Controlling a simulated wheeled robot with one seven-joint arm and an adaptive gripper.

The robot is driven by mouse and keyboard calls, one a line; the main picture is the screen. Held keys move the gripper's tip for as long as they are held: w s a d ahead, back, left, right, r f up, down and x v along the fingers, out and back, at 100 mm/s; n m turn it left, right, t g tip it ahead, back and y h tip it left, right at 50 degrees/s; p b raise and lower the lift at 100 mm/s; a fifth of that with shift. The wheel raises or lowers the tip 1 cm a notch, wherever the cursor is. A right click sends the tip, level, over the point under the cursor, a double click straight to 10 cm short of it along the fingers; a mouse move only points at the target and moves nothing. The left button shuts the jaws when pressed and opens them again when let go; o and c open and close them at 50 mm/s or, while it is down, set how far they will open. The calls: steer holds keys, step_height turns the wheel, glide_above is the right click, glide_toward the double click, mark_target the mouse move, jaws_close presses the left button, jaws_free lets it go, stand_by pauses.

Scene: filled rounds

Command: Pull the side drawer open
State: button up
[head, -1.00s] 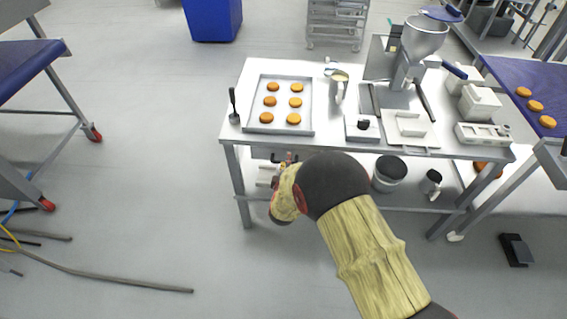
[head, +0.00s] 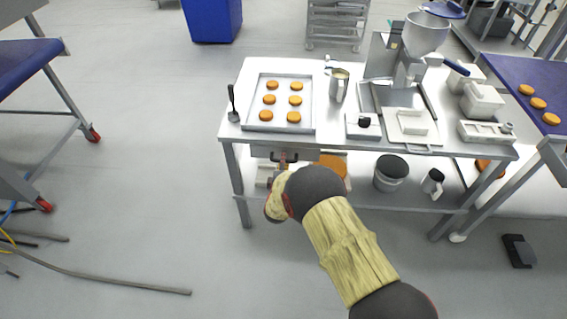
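The side drawer (head: 266,151) is under the left part of the steel worktable, with a pale front and a dark handle (head: 291,157). It looks shut or nearly so; I cannot tell any gap. My gripper (head: 281,171) is just below and in front of the handle, mostly hidden by my own wrist. I cannot tell whether its fingers touch the handle, or whether they are open or shut.
The worktable (head: 345,142) carries a tray (head: 252,125) of orange rounds, a jug (head: 339,86) and a hopper machine (head: 424,40). Floor to the left is clear near the table; hoses lie farther left.

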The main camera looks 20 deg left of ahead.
steer(key=c, duration=0.3)
steer(key=c, duration=0.4)
jaws_close()
stand_by(0.3)
